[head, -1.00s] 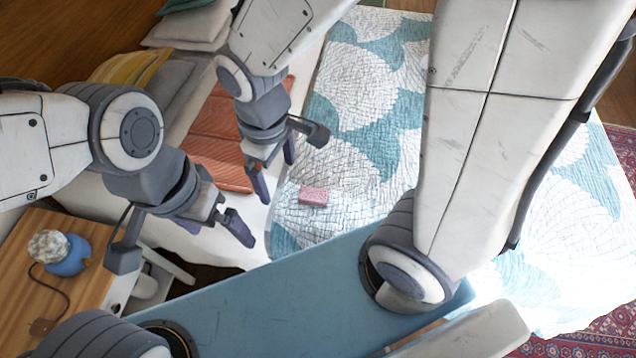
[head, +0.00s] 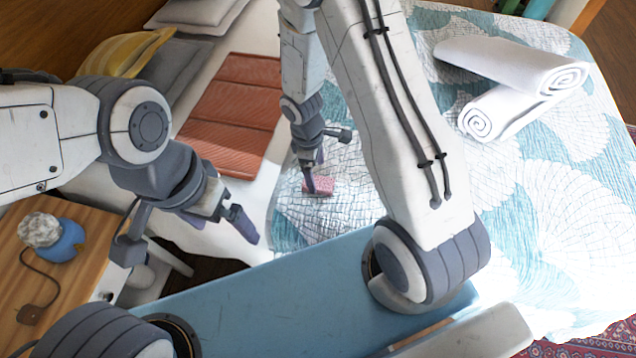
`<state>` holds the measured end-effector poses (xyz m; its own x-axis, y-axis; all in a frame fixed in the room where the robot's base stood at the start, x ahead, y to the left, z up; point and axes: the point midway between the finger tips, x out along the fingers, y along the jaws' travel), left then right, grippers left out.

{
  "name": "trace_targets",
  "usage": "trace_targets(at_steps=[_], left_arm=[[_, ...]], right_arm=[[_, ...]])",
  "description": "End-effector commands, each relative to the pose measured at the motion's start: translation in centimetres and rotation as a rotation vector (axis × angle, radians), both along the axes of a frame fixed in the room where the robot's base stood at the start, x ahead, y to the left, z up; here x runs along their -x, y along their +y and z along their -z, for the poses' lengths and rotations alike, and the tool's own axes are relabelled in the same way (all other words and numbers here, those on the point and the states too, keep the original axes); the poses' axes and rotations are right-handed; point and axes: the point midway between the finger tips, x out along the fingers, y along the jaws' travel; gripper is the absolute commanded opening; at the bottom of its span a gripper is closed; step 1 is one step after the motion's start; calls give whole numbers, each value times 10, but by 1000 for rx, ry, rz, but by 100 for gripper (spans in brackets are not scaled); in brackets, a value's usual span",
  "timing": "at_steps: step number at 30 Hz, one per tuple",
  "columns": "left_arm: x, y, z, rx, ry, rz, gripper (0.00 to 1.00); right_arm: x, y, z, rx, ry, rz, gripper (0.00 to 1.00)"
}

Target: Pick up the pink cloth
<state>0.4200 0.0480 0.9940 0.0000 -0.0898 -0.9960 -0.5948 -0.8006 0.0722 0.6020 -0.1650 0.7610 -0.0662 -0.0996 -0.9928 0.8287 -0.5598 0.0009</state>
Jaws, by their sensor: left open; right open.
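The pink cloth (head: 325,187) is a small folded block lying on the white-and-teal patterned bedspread, near the bed's left side. My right gripper (head: 315,174) points down at the cloth, with its fingers open. One finger overlaps the cloth's left part in the picture; I cannot tell whether it touches. My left gripper (head: 228,222) is open and empty, left of the cloth, over the bed's near edge beside the wooden table.
Two rolled white towels (head: 511,77) lie on the bed at upper right. An orange folded blanket (head: 233,105) lies left of the cloth. A wooden nightstand (head: 75,215) with a blue lamp (head: 66,246) stands at lower left.

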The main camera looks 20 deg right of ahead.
Motion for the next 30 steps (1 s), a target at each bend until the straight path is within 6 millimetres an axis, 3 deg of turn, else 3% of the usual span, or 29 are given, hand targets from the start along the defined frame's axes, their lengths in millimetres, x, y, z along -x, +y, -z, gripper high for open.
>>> trace_targets(at_steps=[7,17,18,19,24,25,30], left_arm=[[0,0,9,0,0,0,100],[0,0,10,0,0,0,100],[0,0,10,0,0,0,100],[0,0,10,0,0,0,100],[0,0,10,0,0,0,100],[0,0,10,0,0,0,100],[0,0,10,0,0,0,100]], right_arm=[[-1,-5,39,1,4,-1,100],[-1,-5,47,-1,1,0,100],[-1,-5,47,-1,1,0,96],[-1,-5,47,-1,1,0,85],[-1,-5,46,-1,1,0,20],[-1,-5,46,-1,1,0,13],[-1,-5,46,-1,1,0,13]])
